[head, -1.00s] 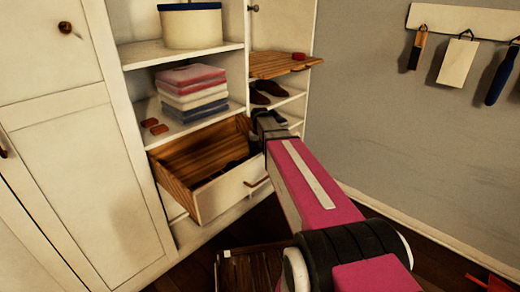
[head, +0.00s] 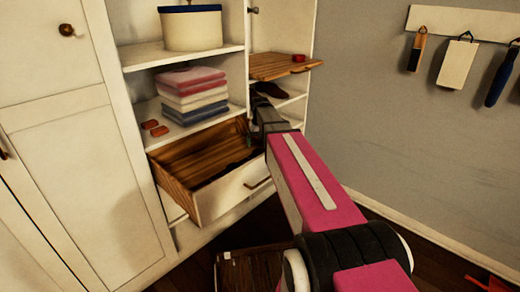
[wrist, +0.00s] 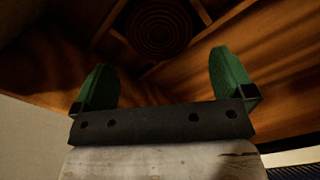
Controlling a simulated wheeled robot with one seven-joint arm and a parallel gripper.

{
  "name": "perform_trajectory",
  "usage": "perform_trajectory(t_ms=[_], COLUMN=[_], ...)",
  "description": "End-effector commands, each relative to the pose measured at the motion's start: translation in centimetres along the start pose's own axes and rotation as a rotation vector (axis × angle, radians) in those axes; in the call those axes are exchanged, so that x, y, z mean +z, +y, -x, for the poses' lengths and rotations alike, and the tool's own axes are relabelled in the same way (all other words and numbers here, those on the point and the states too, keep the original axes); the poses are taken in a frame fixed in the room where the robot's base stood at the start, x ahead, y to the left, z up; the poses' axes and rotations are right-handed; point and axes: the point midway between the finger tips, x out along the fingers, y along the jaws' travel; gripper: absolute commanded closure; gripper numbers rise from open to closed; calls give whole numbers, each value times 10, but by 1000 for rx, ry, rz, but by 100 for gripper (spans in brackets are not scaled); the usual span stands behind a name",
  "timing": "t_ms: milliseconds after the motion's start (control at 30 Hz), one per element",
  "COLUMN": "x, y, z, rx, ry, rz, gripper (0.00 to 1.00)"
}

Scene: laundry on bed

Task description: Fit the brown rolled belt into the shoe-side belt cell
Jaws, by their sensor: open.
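The brown rolled belt (wrist: 158,28) shows in the wrist view as a dark flat spiral at the top middle. It lies between thin wooden dividers (wrist: 112,22) in the wooden drawer; how deep it sits, I cannot tell. My gripper (wrist: 160,82) is open, its two green fingers apart and empty, with the belt ahead of them and not touching. In the head view my gripper is at the right side of the open drawer (head: 228,195), partly hidden by my arm. The belt is not discernible there.
Dark shoes (head: 270,90) sit on a shelf just behind my gripper. A wooden pull-out board (head: 275,68) with a small red item (head: 298,58) juts out above. Folded towels (head: 190,92) lie on the shelf left. The drawer's left part looks clear.

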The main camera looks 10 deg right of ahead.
Motion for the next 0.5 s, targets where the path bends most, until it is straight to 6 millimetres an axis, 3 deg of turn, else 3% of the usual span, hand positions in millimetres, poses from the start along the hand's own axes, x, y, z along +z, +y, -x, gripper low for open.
perform_trajectory(t_ms=[200, 500], x=[0, 0], y=[0, 0], z=[39, 69], rx=[0, 0], ry=[1, 0], rz=[0, 0], gripper=[0, 0])
